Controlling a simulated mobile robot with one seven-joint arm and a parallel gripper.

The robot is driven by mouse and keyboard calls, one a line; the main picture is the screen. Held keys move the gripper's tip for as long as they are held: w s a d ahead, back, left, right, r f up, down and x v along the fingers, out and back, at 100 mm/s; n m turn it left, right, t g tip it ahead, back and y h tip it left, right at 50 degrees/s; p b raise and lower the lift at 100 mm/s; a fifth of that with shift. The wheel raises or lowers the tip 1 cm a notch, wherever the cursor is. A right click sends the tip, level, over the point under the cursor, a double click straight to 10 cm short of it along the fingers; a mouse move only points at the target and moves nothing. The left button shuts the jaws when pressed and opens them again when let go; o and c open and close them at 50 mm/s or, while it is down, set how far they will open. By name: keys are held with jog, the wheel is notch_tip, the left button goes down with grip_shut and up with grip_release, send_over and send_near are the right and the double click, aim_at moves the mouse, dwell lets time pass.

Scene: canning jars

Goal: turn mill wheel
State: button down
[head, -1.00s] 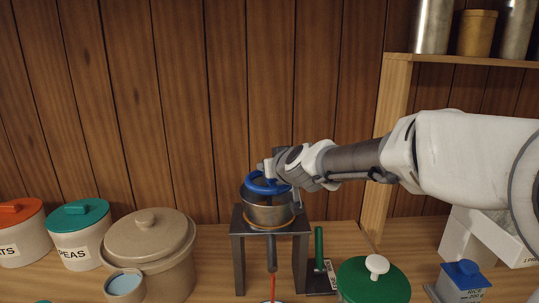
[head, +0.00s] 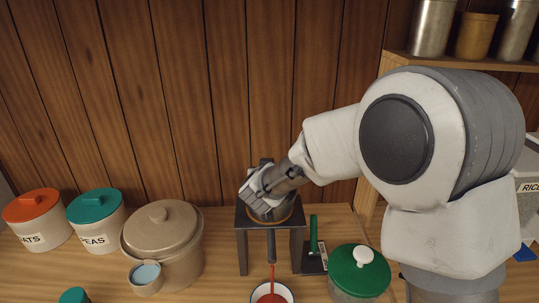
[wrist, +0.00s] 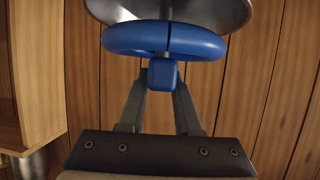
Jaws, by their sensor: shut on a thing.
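The mill has a metal pot (head: 270,214) set in a dark stand (head: 242,236), with a spout (head: 271,247) below. A thin red stream runs from the spout into a white bowl (head: 257,297) with red contents. My gripper (head: 262,186) is over the pot and hides the wheel in the head view. In the wrist view, the blue wheel (wrist: 202,44) lies under a metal rim. My gripper (wrist: 161,88) is shut on the wheel's blue knob (wrist: 161,74), one finger on each side.
A green-lidded pot (head: 360,272) and a green-handled tool (head: 314,235) stand right of the mill. A beige lidded crock (head: 163,240), a pale blue-topped cup (head: 146,278) and teal (head: 96,222) and orange-lidded (head: 32,218) canisters stand left. A shelf (head: 440,62) is upper right.

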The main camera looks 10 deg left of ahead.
jog(key=m+h+p, duration=0.1)
jog(key=p, duration=0.1)
jog(key=m+h+p, duration=0.1)
jog(key=h+p, duration=0.1)
jog(key=m+h+p, duration=0.1)
jog(key=p, duration=0.2)
jog(key=shift+r+m+h, duration=0.25)
jog(key=shift+m+h, duration=0.05)
jog(key=shift+m, duration=0.1)
jog(key=m+g+h+p, duration=0.1)
jog(key=m+h+p, duration=0.2)
jog(key=shift+f, duration=0.2)
jog(key=shift+m+h, duration=0.3)
jog(key=shift+h, duration=0.1)
jog(key=c, duration=0.6)
grip_release()
jog(key=b+v, duration=0.2)
jog(key=v, duration=1.5)
jog(key=shift+r+b, duration=0.3)
